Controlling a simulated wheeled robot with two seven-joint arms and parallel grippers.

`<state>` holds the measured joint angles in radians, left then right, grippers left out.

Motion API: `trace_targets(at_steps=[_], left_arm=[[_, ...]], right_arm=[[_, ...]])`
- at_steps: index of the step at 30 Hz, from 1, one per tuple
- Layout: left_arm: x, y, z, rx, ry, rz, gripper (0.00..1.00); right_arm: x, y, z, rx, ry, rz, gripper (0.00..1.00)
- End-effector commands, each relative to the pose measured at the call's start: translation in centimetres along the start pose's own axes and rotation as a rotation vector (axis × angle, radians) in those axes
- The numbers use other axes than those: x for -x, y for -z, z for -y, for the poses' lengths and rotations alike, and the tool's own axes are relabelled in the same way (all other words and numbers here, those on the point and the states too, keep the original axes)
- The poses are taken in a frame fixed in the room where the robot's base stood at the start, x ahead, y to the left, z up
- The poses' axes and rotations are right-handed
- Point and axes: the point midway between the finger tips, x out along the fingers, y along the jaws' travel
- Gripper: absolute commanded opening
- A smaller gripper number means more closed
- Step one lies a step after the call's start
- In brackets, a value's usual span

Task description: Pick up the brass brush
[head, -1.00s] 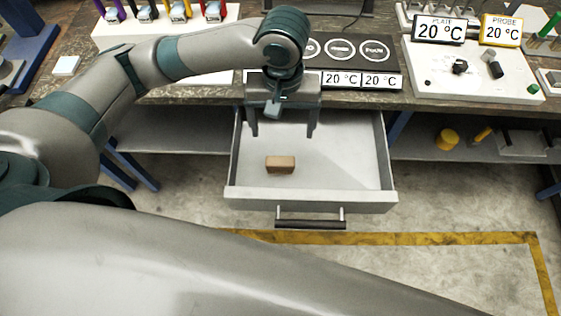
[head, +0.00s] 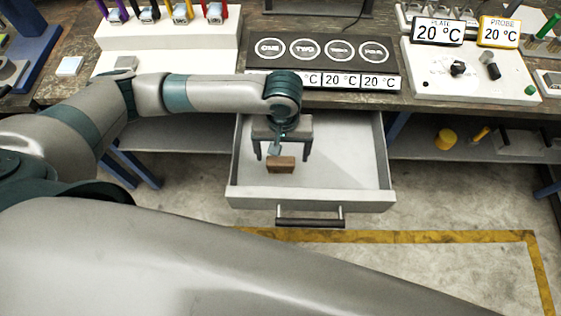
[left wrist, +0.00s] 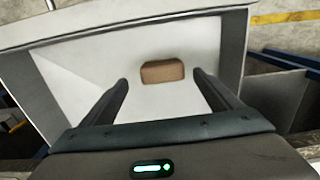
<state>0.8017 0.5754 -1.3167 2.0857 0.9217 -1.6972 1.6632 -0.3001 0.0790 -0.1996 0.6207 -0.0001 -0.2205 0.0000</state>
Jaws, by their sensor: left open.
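The brass brush, which shows as a small brown block (head: 281,165), lies on the floor of the open drawer (head: 340,197). Its bristles cannot be made out. My left gripper (head: 282,157) is open and points down into the drawer, above and slightly behind the brush. In the left wrist view the brush (left wrist: 163,71) shows beyond the fingertips and between their lines, with the left gripper (left wrist: 160,79) empty and its fingers apart on either side. The fingers do not appear to touch the brush. My right gripper is not in view.
The drawer's walls surround the brush, and its dark handle (head: 310,222) is at the front. The workbench above holds a black panel with several round pads (head: 340,50) and a white plate unit (head: 470,75). A shelf with a yellow cylinder (head: 446,138) is at the right.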

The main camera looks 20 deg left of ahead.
Motion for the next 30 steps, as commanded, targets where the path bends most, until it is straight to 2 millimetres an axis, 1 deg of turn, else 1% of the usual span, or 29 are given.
trace_targets(at_steps=[8, 11, 17, 21, 25, 30], left_arm=[[-0.1, 0.0, 0.0, 0.0, 0.0, 0.001, 0.84], [-0.4, 0.0, 0.1, 0.001, 0.0, 0.001, 0.84], [-2.6, 0.0, 0.5, 0.002, 0.003, 0.002, 0.84], [-4.3, 0.0, 0.5, 0.001, 0.001, 0.001, 0.84], [-5.1, 0.0, 0.5, -0.001, 0.001, 0.0, 0.84], [-5.2, 0.0, 0.5, -0.001, 0.0, 0.0, 0.84]], right_arm=[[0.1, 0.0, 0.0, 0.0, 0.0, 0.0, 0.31], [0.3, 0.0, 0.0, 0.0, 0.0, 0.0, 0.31], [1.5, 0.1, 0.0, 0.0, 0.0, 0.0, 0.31], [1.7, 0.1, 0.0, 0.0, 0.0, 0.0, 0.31], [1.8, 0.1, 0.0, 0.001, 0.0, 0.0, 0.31], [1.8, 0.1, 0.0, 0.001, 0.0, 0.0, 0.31]])
